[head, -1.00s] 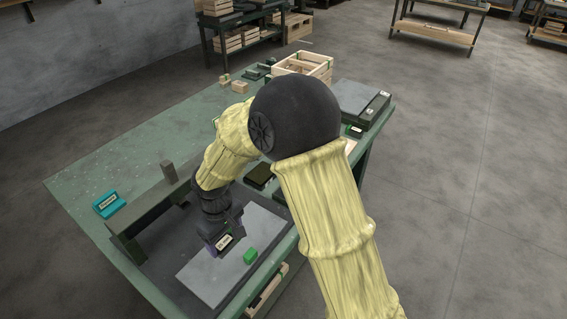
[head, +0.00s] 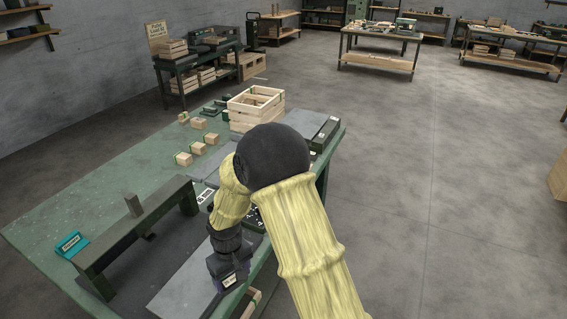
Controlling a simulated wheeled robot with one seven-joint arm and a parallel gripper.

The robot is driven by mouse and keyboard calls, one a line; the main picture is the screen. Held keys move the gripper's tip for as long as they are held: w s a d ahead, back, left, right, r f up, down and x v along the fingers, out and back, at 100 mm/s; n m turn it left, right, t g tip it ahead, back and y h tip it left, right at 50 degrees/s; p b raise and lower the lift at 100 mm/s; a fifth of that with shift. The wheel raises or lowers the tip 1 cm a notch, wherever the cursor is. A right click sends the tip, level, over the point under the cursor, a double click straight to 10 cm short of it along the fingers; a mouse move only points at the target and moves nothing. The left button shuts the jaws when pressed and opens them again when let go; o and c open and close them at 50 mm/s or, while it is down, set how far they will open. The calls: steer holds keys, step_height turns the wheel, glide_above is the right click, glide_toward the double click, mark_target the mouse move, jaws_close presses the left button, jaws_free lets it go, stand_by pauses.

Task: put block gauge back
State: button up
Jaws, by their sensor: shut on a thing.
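My gripper (head: 228,281) points down over the pale grey plate (head: 183,283) at the front of the green workbench. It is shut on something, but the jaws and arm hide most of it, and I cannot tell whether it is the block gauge. A small white label shows at the gripper's tip. A teal labelled piece (head: 71,244) lies on the bench at the far left. The green block is not visible now.
Several small wooden blocks (head: 198,123) and a slatted wooden crate (head: 243,111) stand farther back on the bench (head: 95,195). A grey slab (head: 313,126) is at the back right. The raised rail stands close to the left of my arm. Bare bench lies behind it.

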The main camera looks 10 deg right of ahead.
steer(key=w+d+f+m, duration=0.1)
steer(key=d+f+m, duration=0.1)
steer(key=d, duration=0.5)
steer(key=w+d+f+m, duration=0.1)
steer(key=d+f+m, duration=0.2)
steer(key=d, duration=0.5)
steer(key=shift+d+f+m, duration=0.3)
steer(key=shift+f, duration=0.4)
